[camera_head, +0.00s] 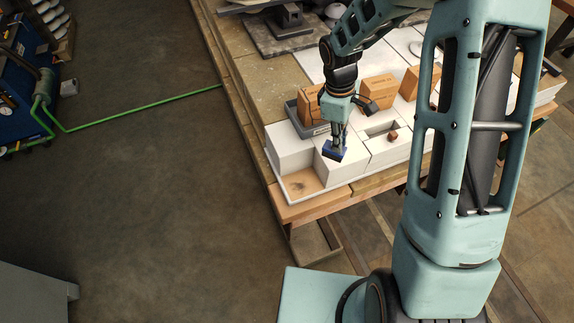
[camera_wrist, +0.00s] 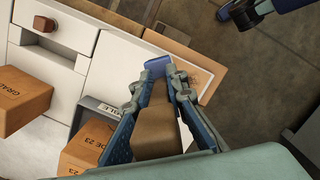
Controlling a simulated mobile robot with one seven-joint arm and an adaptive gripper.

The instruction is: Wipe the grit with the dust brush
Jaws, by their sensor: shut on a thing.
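My gripper (camera_head: 339,128) is over the front left of the workbench, pointing down. It is shut on the dust brush, whose blue head (camera_head: 333,150) shows below the fingers. In the wrist view the gripper (camera_wrist: 159,84) holds the brush's brown handle (camera_wrist: 156,128), and the blue head (camera_wrist: 157,66) sticks out past the fingertips. The head is over or close to a white block's edge; I cannot tell whether it touches. A bare wooden patch (camera_head: 302,183) lies at the front left corner, with faint reddish marks in the wrist view (camera_wrist: 196,76). I cannot make out grit for certain.
White blocks (camera_head: 290,150) surround the work spot. Several orange-brown labelled boxes (camera_head: 379,91) stand behind and right, one in a grey tray (camera_head: 296,113). A small brown block (camera_head: 393,135) sits by a slot. The bench's front edge (camera_head: 310,205) drops to open floor.

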